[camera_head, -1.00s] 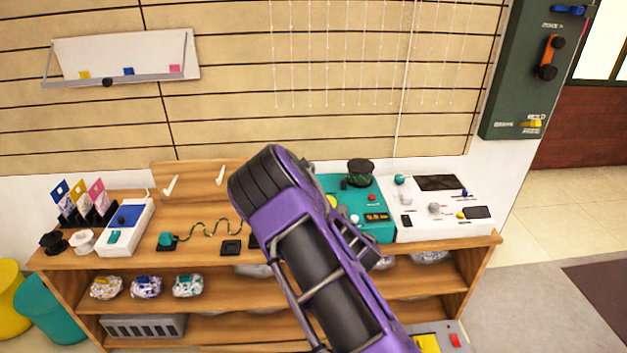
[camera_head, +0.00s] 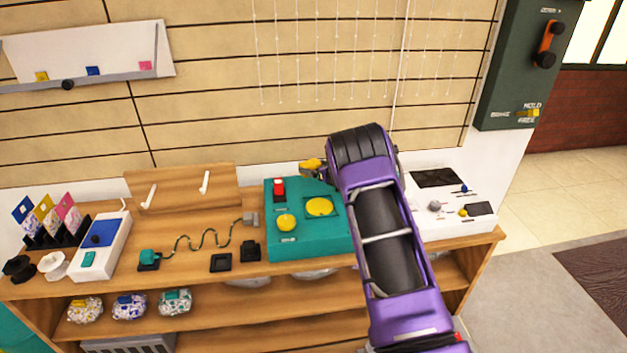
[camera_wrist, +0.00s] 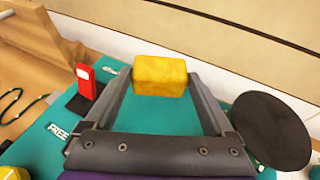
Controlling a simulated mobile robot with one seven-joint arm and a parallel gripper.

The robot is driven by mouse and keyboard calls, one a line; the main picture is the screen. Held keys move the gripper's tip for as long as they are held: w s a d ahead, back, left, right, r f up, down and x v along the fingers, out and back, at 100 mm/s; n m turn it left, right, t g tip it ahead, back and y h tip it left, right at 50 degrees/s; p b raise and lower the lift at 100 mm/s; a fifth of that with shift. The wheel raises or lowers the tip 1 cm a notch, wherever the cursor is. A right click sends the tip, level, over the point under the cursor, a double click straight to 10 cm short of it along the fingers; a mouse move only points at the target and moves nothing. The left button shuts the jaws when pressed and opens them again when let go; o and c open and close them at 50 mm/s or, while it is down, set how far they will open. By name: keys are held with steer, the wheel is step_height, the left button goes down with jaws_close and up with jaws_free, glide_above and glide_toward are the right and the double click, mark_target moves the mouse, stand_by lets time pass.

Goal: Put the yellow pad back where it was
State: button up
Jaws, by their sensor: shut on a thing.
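The yellow pad (camera_wrist: 160,75) is a small block held between the two fingertips of my gripper (camera_wrist: 156,82) in the wrist view. The fingers are shut on its sides. In the head view the pad (camera_head: 311,164) shows just left of my purple arm's end, above the back edge of the teal box (camera_head: 300,243). My gripper (camera_head: 320,172) is mostly hidden there by my arm. The height of the pad above the box is hard to tell. A wall shelf (camera_head: 110,82) at upper left carries small yellow, blue and pink pieces.
The teal box has a red switch (camera_head: 279,188) and round yellow parts (camera_head: 319,207). A white panel (camera_head: 455,205) stands to its right, partly behind my arm. A dark disc (camera_wrist: 271,130) is close to my right finger.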

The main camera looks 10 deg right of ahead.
step_height(320, 180, down, 4)
steer(key=shift+f, duration=0.25)
steer(key=o, duration=1)
steer(key=v, duration=1.2)
steer(key=shift+r+p, duration=0.1)
steer(key=shift+p, duration=0.2)
